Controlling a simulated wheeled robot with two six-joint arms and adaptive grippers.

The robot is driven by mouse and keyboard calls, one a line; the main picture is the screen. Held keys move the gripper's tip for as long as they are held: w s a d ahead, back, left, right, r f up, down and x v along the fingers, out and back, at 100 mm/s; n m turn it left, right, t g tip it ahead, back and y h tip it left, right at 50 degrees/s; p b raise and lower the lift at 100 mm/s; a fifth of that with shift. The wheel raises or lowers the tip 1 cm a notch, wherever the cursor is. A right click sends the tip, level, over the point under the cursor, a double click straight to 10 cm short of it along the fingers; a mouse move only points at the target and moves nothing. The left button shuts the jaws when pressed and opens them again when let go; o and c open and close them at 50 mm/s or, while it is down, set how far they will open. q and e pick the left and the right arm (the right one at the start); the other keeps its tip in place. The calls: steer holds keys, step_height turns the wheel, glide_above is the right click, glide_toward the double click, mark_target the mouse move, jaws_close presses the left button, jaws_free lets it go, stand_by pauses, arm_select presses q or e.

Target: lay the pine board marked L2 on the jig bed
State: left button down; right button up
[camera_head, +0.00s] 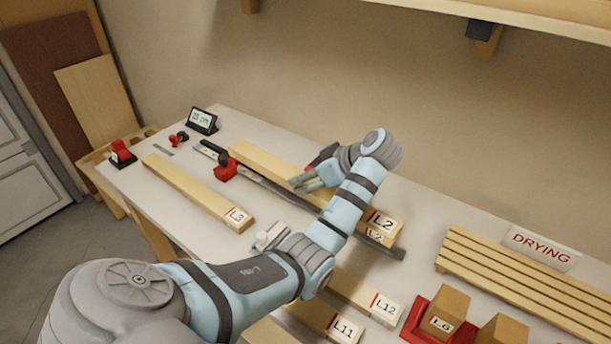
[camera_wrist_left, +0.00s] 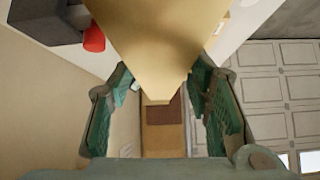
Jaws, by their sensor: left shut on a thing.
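The pine board marked L2 (camera_head: 382,221) runs diagonally along the middle of the bench in the head view. My left gripper (camera_head: 313,172) is shut on it around its middle, with its fingers across the board's sides. My forearm hides part of both.
The board L3 (camera_head: 190,190) lies to the left. Boards L12 (camera_head: 360,295) and L11 (camera_head: 325,318) lie at the front. A slatted DRYING rack (camera_head: 520,280) and a red tray (camera_head: 415,322) with wooden blocks are at right. A small display (camera_head: 202,120) stands at the far left.

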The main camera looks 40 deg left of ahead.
arm_select(q)
step_height(320, 180, down, 8)
steer(key=b, duration=0.5)
steer(key=f+b, duration=0.2)
steer(key=f, duration=0.1)
steer(key=f+b, duration=0.1)
steer(key=f, duration=0.1)
steer(key=shift+w+b, duration=0.35)
steer(key=shift+s+f, duration=0.15)
steer(key=shift+f, duration=0.05)
steer(key=shift+s+d+r, duration=0.1)
steer(key=shift+r, duration=0.05)
steer(key=c, duration=1.3)
jaws_free()
steer(key=o, duration=0.5)
steer(key=shift+w+f, duration=0.2)
arm_select(e)
step_height(320, 180, down, 11)
steer(key=shift+w+f, duration=0.2)
steer(key=shift+w, duration=0.1)
arm_select(q)
steer(key=shift+r, duration=0.15)
arm_select(e)
steer(key=shift+a, duration=0.1)
